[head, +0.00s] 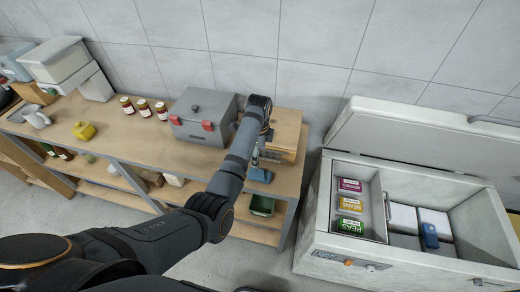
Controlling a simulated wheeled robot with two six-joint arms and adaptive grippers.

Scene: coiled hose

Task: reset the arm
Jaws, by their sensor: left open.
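My left arm comes in from the lower left and reaches over the shelf bench toward the grey box. Its wrist bends down near the right end of the bench. My left gripper (262,150) is small in view and partly hidden by the arm; it is open. A blue-grey item (260,175) lies just below it at the bench's front edge; I cannot tell whether they touch. My right gripper is not in view.
The grey box with red latches (196,112) and a wooden box (287,128) stand close beside the wrist. Jars (143,108) and a yellow item (84,131) are on the bench (120,145). An open chest freezer (340,248) with labelled packs stands right.

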